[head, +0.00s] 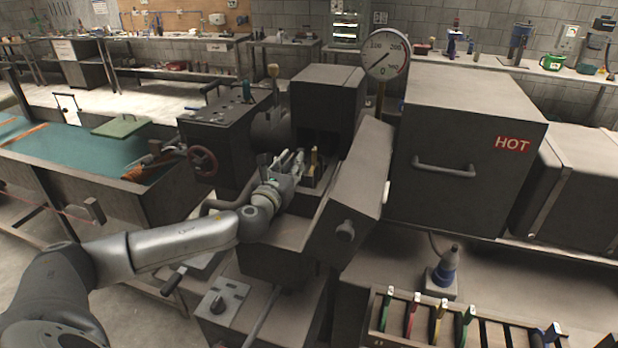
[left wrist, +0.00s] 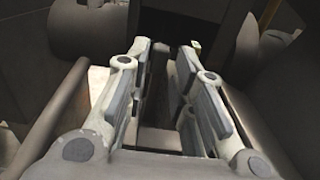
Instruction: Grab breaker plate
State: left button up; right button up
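My left gripper (head: 292,162) reaches into the open gap of the dark machine, between the block at the back and the tilted swung-out cover (head: 352,195). In the left wrist view the two fingers (left wrist: 166,62) are apart, with no object clearly held between them. A small brass-coloured upright piece (head: 314,160) stands just right of the fingertips. A yellowish bit (left wrist: 197,47) shows beyond the right finger in the left wrist view. I cannot tell whether either is part of the breaker plate. No plate face is clearly visible. My right gripper is out of view.
A large box marked HOT (head: 465,150) and a round dial gauge (head: 386,54) stand right of the gap. A red handwheel (head: 202,161) is at its left. A rack (head: 382,318) with coloured-handled tools is at the front right. A water trough (head: 60,150) lies left.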

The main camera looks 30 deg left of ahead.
aim_at(300, 149)
pick_arm(q)
jog(key=x, duration=0.2)
jog(key=p+x, duration=0.1)
jog(key=x, duration=0.1)
jog(key=p+x, duration=0.1)
jog(key=x, duration=0.1)
jog(key=shift+d+r, duration=0.1)
jog(key=shift+r, duration=0.15)
jog(key=shift+w+f, duration=0.1)
jog(key=shift+w, duration=0.3)
grip_shut()
